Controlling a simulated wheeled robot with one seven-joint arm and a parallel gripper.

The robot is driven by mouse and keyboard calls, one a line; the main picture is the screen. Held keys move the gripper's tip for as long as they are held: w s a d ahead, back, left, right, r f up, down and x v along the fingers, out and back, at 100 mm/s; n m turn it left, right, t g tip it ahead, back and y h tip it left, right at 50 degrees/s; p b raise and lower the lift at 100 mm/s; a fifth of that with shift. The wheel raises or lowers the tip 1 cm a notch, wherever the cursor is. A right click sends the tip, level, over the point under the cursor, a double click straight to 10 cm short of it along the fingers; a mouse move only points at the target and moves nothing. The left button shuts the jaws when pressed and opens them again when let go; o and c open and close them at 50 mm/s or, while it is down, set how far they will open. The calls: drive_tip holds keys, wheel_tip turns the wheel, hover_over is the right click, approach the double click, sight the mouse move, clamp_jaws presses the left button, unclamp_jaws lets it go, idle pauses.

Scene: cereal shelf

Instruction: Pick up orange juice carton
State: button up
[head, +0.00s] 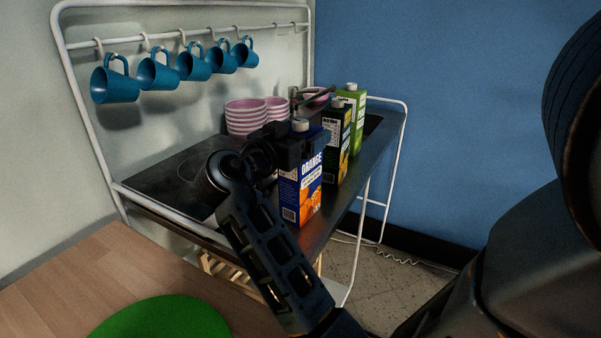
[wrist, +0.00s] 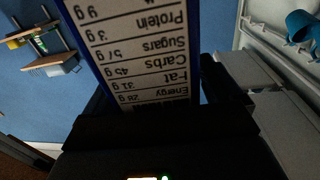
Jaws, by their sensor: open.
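The orange juice carton (head: 301,190) is blue with orange fruit pictures and a white cap, and stands upright on the dark counter of the metal rack. My gripper (head: 298,143) is at the upper part of the carton, partly covering it in the head view. In the wrist view the carton's white nutrition panel (wrist: 140,45) fills the middle, upside down, and its lower part in the picture lies between my open gripper fingers (wrist: 165,105). I cannot tell whether either finger touches it.
A dark carton (head: 338,140) and a green carton (head: 354,110) stand close behind the orange one. Pink striped bowls (head: 245,115) are stacked behind my gripper. Blue mugs (head: 160,72) hang from a rail above. A wooden table (head: 120,270) with a green round item (head: 160,318) is in front.

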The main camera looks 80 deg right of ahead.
clamp_jaws()
idle(0.8)
